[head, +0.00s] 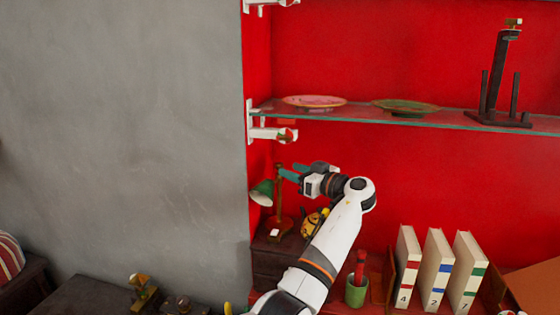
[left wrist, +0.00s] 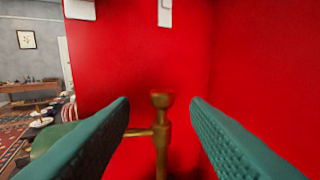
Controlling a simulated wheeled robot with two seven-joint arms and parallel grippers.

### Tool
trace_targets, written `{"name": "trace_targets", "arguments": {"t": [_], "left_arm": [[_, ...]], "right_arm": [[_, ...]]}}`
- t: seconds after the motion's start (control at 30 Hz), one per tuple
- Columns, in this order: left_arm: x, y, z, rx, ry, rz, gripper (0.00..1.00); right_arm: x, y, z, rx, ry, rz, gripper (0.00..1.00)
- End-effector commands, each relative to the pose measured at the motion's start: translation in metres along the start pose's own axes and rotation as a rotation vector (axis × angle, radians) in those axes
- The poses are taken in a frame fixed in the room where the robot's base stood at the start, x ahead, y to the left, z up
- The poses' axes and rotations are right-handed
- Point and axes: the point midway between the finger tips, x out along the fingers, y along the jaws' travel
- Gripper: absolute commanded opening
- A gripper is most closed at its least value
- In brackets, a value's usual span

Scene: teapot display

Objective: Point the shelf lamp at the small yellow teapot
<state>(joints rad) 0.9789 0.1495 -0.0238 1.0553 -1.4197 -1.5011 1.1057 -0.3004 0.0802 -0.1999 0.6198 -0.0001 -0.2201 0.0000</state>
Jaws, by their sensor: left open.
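The shelf lamp has a green shade (head: 262,193) and a brass post (head: 278,200); it stands on a dark box in the red niche. The shade hangs to the left of the post and faces down and left. The small yellow teapot (head: 311,222) is right of the lamp, partly hidden by my left arm. My left gripper (head: 288,173) is open, its teal fingers at the top of the post. In the left wrist view the brass post (left wrist: 161,150) stands between the open fingers, with no visible grip. Part of the green shade (left wrist: 52,136) shows behind the left finger. My right gripper is out of view.
A glass shelf (head: 360,112) with plates and a dark stand runs above my gripper. A green cup (head: 356,291) and several numbered binders (head: 436,268) stand to the right of my arm. The grey wall (head: 120,130) borders the niche on the left.

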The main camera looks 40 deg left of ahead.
Motion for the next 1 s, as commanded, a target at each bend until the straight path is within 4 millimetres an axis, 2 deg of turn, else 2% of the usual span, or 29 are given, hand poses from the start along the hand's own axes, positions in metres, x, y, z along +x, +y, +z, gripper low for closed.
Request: {"name": "trace_targets", "arguments": {"t": [0.03,0.1,0.3,0.43,0.7,0.77,0.97,1.0], "left_arm": [[0.012,0.0,0.004,0.004,-0.002,0.003,0.43],[0.024,0.0,0.003,0.004,-0.001,0.002,0.43],[0.049,0.0,0.001,0.002,-0.001,0.001,0.43],[0.056,0.0,0.0,0.001,-0.001,0.0,0.43],[0.057,0.0,-0.001,0.001,-0.001,-0.001,0.43],[0.057,0.0,0.0,0.001,-0.001,-0.001,0.35],[0.057,0.0,0.0,0.001,-0.001,-0.001,0.02],[0.057,0.0,0.0,0.001,-0.001,-0.001,0.0]], "right_arm": [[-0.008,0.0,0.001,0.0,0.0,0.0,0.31],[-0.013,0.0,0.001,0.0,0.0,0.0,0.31],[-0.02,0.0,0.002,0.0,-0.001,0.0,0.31],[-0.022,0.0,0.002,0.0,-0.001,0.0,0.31],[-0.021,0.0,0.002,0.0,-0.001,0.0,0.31],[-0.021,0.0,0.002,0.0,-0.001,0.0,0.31],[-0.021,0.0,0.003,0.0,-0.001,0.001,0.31],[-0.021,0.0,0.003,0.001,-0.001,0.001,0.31]]}}
